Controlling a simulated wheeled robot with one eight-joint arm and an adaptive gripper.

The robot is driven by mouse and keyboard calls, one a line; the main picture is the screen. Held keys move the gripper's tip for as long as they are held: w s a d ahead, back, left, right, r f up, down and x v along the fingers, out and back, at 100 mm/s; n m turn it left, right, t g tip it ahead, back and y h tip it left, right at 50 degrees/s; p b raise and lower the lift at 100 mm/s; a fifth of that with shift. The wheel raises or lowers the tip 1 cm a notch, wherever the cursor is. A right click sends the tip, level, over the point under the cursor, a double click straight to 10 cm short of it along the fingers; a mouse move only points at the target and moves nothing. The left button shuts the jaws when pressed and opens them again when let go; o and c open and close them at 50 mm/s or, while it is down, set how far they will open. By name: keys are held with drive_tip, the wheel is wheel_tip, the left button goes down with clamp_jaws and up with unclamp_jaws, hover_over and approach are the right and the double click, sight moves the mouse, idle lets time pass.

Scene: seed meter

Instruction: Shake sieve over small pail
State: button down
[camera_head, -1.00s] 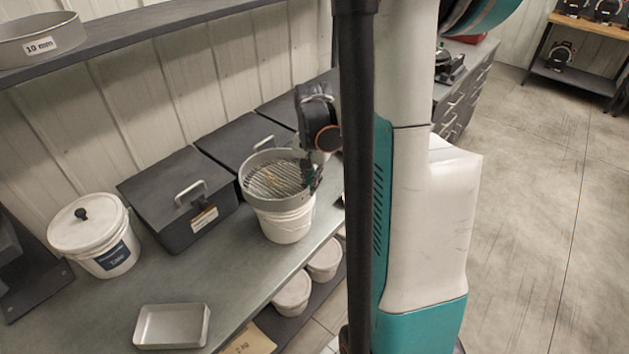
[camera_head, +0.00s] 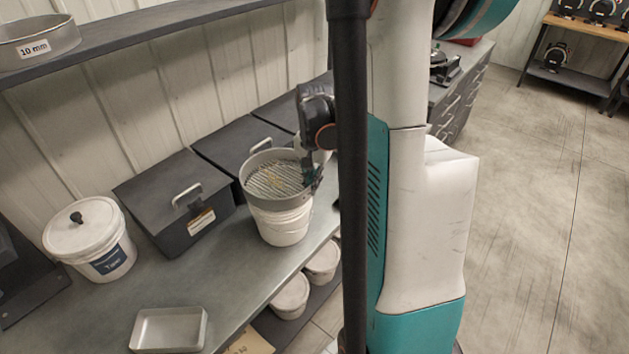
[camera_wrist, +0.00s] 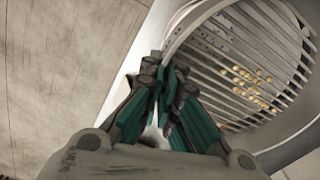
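The sieve (camera_head: 273,180) is a round grey metal ring with a slotted bottom. It is directly over the small white pail (camera_head: 280,224) on the bench; I cannot tell whether it touches the pail's rim. In the wrist view the sieve (camera_wrist: 235,70) holds several yellow seeds on its bars, with small dark bits near the far left rim. My gripper (camera_head: 312,176) is at the sieve's right side. In the wrist view my gripper (camera_wrist: 166,85) has its fingertips together at the sieve's rim, shut on it. The pail's inside is hidden by the sieve.
A lidded white bucket (camera_head: 92,238), a dark lidded bin (camera_head: 172,200) and a shallow metal tray (camera_head: 169,330) stand on the bench (camera_head: 215,270). Another sieve marked 10 mm (camera_head: 37,42) is on the shelf above. The bench is clear between tray and pail.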

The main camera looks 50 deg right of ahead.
drive_tip(key=shift+a, duration=0.7)
drive_tip(key=shift+d, duration=0.1)
drive_tip(key=shift+d, duration=1)
drive_tip(key=shift+a, duration=1.1)
drive_tip(key=shift+d, duration=0.1)
